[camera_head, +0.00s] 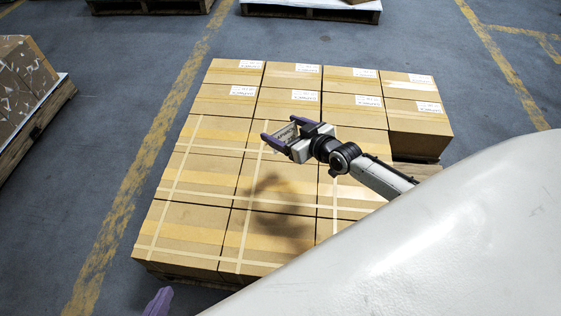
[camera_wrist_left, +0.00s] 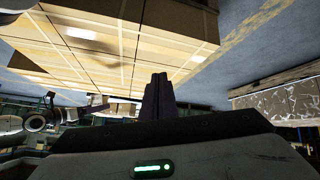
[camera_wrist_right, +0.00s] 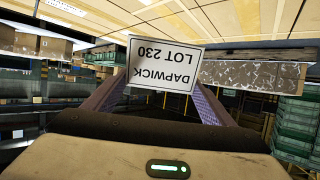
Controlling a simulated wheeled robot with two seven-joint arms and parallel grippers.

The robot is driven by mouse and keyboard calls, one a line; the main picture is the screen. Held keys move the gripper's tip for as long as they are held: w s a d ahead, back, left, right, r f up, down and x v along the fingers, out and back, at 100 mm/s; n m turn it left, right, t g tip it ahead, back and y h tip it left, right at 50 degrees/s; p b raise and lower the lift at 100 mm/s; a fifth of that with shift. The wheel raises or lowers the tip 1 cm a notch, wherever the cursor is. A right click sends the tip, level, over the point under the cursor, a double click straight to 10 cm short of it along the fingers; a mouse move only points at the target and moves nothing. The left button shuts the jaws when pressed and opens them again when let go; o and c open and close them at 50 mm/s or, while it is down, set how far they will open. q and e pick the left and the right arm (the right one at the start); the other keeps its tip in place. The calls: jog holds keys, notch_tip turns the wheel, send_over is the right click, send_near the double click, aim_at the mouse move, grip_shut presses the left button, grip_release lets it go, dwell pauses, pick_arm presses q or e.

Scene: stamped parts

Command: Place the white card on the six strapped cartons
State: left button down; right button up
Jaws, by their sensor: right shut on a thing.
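The white card (camera_wrist_right: 165,64) is in my right gripper, with black print reading DAPWICK LOT 230 upside down in the right wrist view. In the head view the right gripper (camera_head: 279,140), with purple fingers, is shut on the card (camera_head: 286,134) above the cartons. The six strapped cartons (camera_head: 187,215) form the near part of the stack, crossed by pale straps. My right arm and a large white surface hide part of their right side. A purple tip of my left gripper (camera_head: 158,303) shows at the bottom edge. In the left wrist view its fingers (camera_wrist_left: 158,97) are together and empty.
Unstrapped cartons (camera_head: 289,75) with white labels stand behind the strapped ones, on the same pallet. Another loaded pallet (camera_head: 38,120) is at the left, and more pallets (camera_head: 310,12) are at the back. Grey floor with yellow lines is clear around the stack.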

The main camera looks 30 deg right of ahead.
aim_at(289, 139)
jog(key=f, duration=0.1)
jog(key=d+f, duration=0.1)
jog(key=f, duration=0.2)
jog(key=shift+s+d+f, duration=0.2)
jog(key=shift+s+d, duration=0.05)
jog(key=shift+s, duration=0.15)
notch_tip(289, 139, down, 6)
jog(key=b, duration=0.4)
jog(key=shift+r, duration=0.1)
notch_tip(289, 139, down, 4)
jog(key=b, duration=0.2)
jog(key=shift+r+b, duration=0.25)
jog(key=shift+b, duration=0.05)
jog(key=shift+f, duration=0.3)
jog(key=shift+r, duration=0.15)
jog(key=o, duration=1)
pick_arm(q)
jog(key=d+h, duration=0.1)
jog(key=d, duration=0.1)
jog(key=w+d, duration=0.1)
jog(key=shift+d+r+m+h, duration=0.1)
jog(key=shift+d+m+h, duration=0.25)
jog(key=shift+m+h, duration=0.05)
